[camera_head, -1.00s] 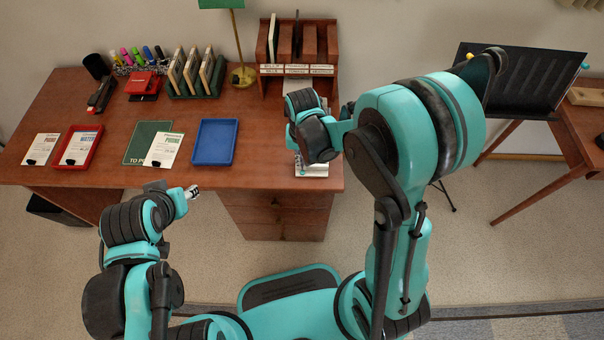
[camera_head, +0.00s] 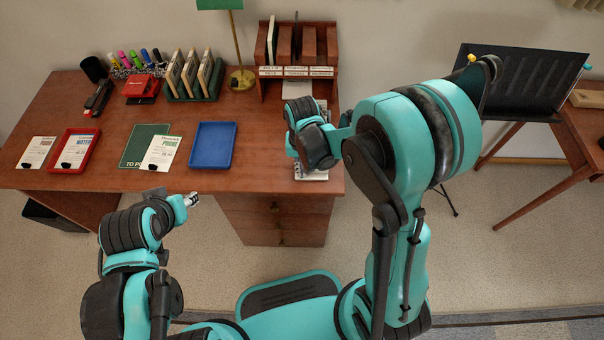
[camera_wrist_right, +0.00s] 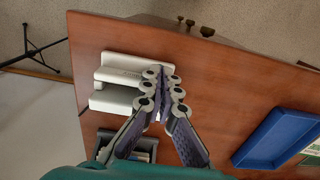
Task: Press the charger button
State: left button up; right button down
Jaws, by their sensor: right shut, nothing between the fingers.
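A white charger-like device (camera_wrist_right: 122,72) lies on the desk in the right wrist view. It has a raised block at its far end and a second white part nearer the camera. Part of it shows in the head view (camera_head: 311,175), under my right wrist. My right gripper (camera_wrist_right: 164,82) is shut and empty, with its fingertips over the device's right part. Contact cannot be told, and the fingers hide what lies under them; no button can be made out. My left gripper (camera_head: 192,199) hangs in front of the desk's front edge, away from the device; its fingers are too small to judge.
A wooden sorter (camera_head: 298,88) stands behind my right wrist. A blue tray (camera_head: 226,125) lies left of it on the desk (camera_head: 190,182). A red tray (camera_head: 88,138), cards, a stapler (camera_head: 98,98) and markers are farther left. A music stand (camera_head: 525,75) stands right.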

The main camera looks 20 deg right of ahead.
jog(key=shift+f+b, duration=1)
jog(key=shift+f, duration=0.1)
dwell(0.4)
jog(key=shift+r, duration=0.15)
notch_tip(320, 180, up, 8)
jog(key=p, duration=0.6)
dwell(0.5)
